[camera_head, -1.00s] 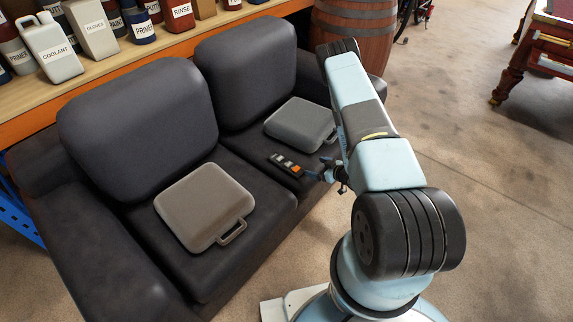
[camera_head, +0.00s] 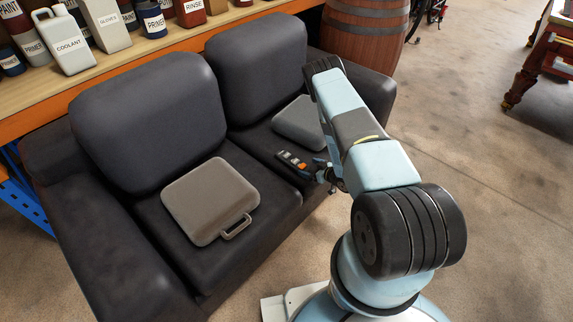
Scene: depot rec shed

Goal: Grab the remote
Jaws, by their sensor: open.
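The remote (camera_head: 291,161) is a small dark bar with grey and orange buttons. It lies on the right seat cushion of the dark sofa (camera_head: 155,245), near that cushion's front. My gripper (camera_head: 318,171) is open at the remote's right end, partly hidden by my own arm. I cannot tell whether its fingers touch the remote or stand around its end.
A grey case (camera_head: 210,200) with a handle lies on the left seat cushion. Another grey case (camera_head: 298,124) lies behind the remote, partly covered by my arm. A shelf (camera_head: 150,52) with labelled bottles runs behind the sofa. A wooden barrel (camera_head: 365,38) stands behind its right end.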

